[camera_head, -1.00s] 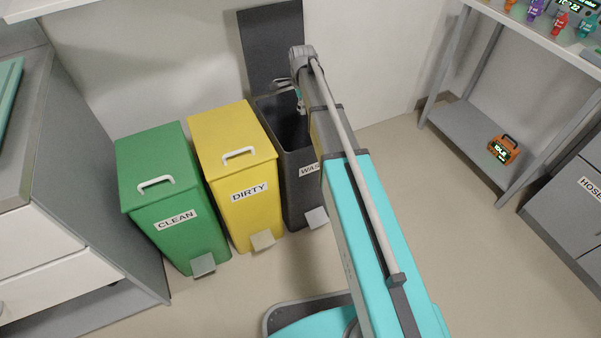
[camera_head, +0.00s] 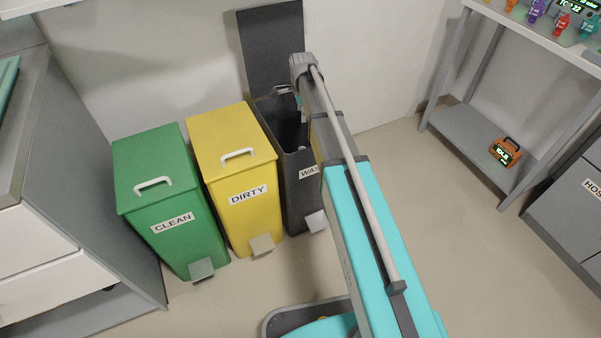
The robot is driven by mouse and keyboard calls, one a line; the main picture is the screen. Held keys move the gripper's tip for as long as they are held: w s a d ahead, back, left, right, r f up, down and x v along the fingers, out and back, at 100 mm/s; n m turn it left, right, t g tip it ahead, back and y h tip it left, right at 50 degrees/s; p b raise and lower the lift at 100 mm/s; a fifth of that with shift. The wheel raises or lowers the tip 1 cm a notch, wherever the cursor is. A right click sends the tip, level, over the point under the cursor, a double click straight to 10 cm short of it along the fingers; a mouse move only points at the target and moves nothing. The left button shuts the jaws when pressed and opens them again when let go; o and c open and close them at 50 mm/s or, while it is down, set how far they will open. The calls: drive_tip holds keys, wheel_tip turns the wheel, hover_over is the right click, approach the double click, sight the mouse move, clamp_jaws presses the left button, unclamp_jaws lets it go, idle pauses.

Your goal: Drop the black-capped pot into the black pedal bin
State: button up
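The black pedal bin (camera_head: 302,190), with a label partly hidden by my arm, stands at the right end of the bin row. Its lid (camera_head: 270,50) is raised upright against the wall and its dark inside shows. My arm reaches over the bin, and my gripper (camera_head: 284,92) is at the bin's mouth, near the back rim, mostly hidden behind the arm's end. I cannot see whether its fingers are open or shut. I cannot make out the black-capped pot in this view.
The yellow DIRTY bin (camera_head: 235,185) and green CLEAN bin (camera_head: 165,205) stand shut to the left. A grey cabinet (camera_head: 85,180) is at far left. A shelf table (camera_head: 465,140) at right carries an orange device (camera_head: 505,151). Floor in the middle right is clear.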

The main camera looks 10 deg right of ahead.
drive_tip(key=shift+r, duration=0.1)
idle(0.4)
drive_tip(key=s+r+p, duration=0.3)
drive_tip(key=r+p, duration=1.2)
drive_tip(key=s+r+p, duration=0.3)
drive_tip(key=r+p, duration=1.1)
drive_tip(key=p, duration=0.1)
drive_tip(key=shift+a+r, duration=0.25)
drive_tip(key=shift+r, duration=0.15)
idle(0.5)
idle(0.9)
drive_tip(key=s+r+n+p, duration=0.1)
drive_tip(key=s+n, duration=0.8)
drive_tip(key=s, duration=0.2)
drive_tip(key=s+r+n+p, duration=0.2)
drive_tip(key=s+n, duration=0.7)
drive_tip(key=s, duration=0.2)
drive_tip(key=shift+d+r, duration=0.2)
drive_tip(key=shift+r, duration=0.05)
drive_tip(key=shift+f, duration=0.15)
